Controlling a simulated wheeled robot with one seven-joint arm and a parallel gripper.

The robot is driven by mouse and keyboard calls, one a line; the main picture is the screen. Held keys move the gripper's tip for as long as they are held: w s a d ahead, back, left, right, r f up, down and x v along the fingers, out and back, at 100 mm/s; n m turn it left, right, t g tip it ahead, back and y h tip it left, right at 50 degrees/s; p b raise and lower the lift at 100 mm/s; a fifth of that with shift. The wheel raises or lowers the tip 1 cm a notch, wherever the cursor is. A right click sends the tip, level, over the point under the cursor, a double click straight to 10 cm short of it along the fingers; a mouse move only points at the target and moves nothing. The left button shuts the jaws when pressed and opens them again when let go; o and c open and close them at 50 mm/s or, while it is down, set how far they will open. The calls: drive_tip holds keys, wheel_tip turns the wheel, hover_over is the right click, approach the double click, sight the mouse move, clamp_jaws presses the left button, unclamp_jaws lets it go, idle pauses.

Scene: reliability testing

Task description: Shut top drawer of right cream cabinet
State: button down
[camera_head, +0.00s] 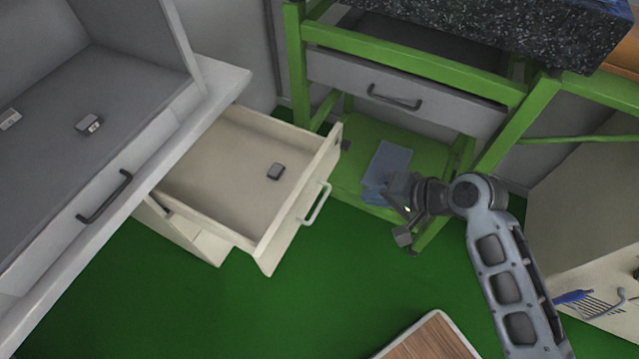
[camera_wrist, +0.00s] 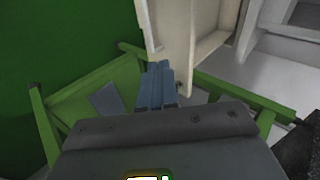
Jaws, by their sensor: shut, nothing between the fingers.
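A cream drawer (camera_head: 292,225) stands pulled well out from the cream cabinet (camera_head: 188,236) under a white worktop. The drawer's front end (camera_wrist: 195,30) and handle (camera_wrist: 149,28) show at the top of the wrist view. My gripper (camera_head: 368,190) is right of the drawer front, apart from it in the head view. In the wrist view its blue-grey fingers (camera_wrist: 155,70) are together and empty, pointing toward the drawer front. Whether they touch it is unclear there.
A green-framed table (camera_head: 295,65) with a closed grey drawer (camera_head: 405,95) and low green shelf stands behind my gripper. A grey drawer (camera_head: 60,215) is at left. A wood-topped piece (camera_head: 432,343) is at the bottom. Green floor (camera_head: 330,280) is clear in front of the cream drawer.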

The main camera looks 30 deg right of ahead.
drive_tip(key=w, duration=0.2)
approach(308, 181)
drive_tip(key=shift+y, duration=0.4)
drive_tip(key=shift+s+d+f+x, duration=0.1)
drive_tip(key=shift+d+f+x, duration=0.1)
drive_tip(key=shift+x, duration=0.95)
drive_tip(key=shift+s+d+f+x, duration=0.1)
drive_tip(key=shift+f+x, duration=0.05)
drive_tip(key=shift+x, duration=0.95)
drive_tip(key=shift+s+d+f+x, duration=0.1)
drive_tip(key=shift+d+f+x, duration=0.1)
drive_tip(key=shift+x, duration=0.95)
drive_tip(key=shift+w+a, duration=0.35)
drive_tip(key=shift+w, duration=0.25)
drive_tip(key=w+a+b, duration=0.4)
drive_tip(key=w+a, duration=0.3)
drive_tip(key=w, duration=0.5)
drive_tip(key=w+a+b, duration=0.5)
drive_tip(key=w+a, duration=0.2)
drive_tip(key=w, duration=0.5)
drive_tip(key=shift+w+a, duration=0.15)
drive_tip(key=shift+w, duration=0.25)
drive_tip(key=shift+s, duration=0.1)
